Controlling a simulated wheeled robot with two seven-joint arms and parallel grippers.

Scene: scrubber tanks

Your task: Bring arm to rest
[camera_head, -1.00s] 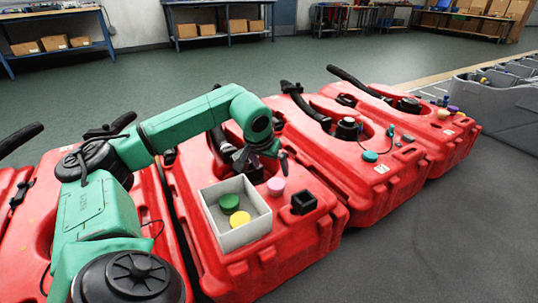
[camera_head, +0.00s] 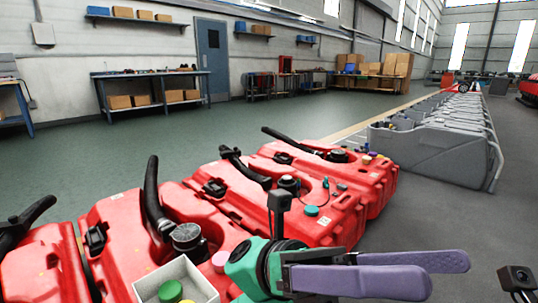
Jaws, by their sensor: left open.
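My left gripper (camera_head: 448,273) is at the bottom centre of the head view, its purple fingers apart and pointing right. Nothing is between them. Its teal wrist (camera_head: 255,268) hides part of a red tank. The red scrubber tanks (camera_head: 115,235) stand in a row behind and to the left of the gripper. A white box (camera_head: 205,288) sits on one tank, left of the wrist, cut by the lower edge. A green cap (camera_head: 170,291) lies in the box. My right gripper is not seen.
A pink cap (camera_head: 220,260) is beside the box and a teal cap (camera_head: 312,211) is on a farther tank. Grey tanks (camera_head: 440,150) line up at the right. Workbenches (camera_head: 150,90) stand along the far wall.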

